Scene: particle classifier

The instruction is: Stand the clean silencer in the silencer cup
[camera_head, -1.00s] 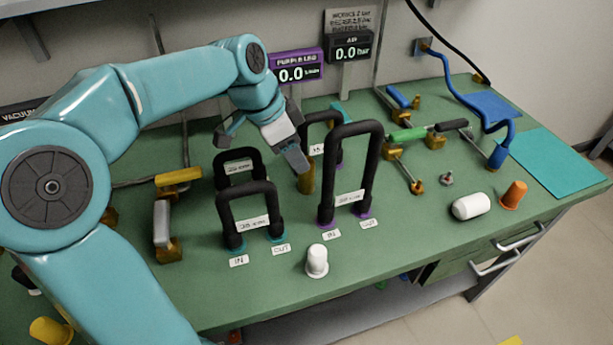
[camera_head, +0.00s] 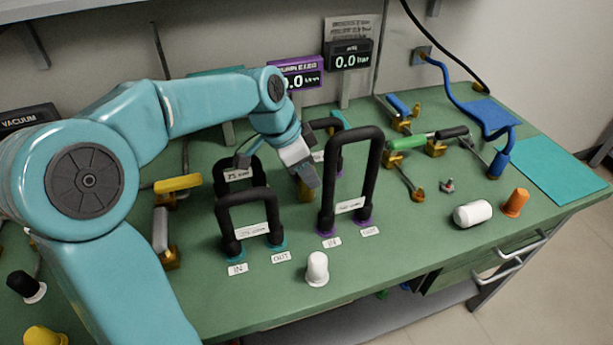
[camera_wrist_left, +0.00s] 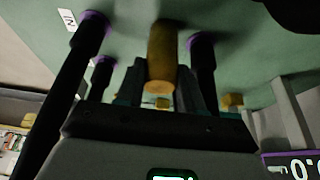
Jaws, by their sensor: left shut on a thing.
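My left gripper (camera_head: 308,182) reaches down behind the black tube loops near the middle of the bench. It is shut on an upright brass-coloured cylinder (camera_head: 304,190), partly hidden by the fingers in the head view. In the left wrist view the cylinder (camera_wrist_left: 162,58) sits between the two dark fingers, its far end close to the green bench. Whether it touches the bench I cannot tell. I cannot tell whether this cylinder is the clean silencer, and no cup is clearly marked as the silencer cup. My right gripper is not in view.
Tall black loops (camera_head: 375,170) and (camera_head: 262,200) stand close around the gripper. A white domed piece (camera_head: 317,267) stands in front. A white cylinder (camera_head: 473,214) lies at right beside an orange cone (camera_head: 516,202). A teal mat (camera_head: 550,160) lies clear at far right.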

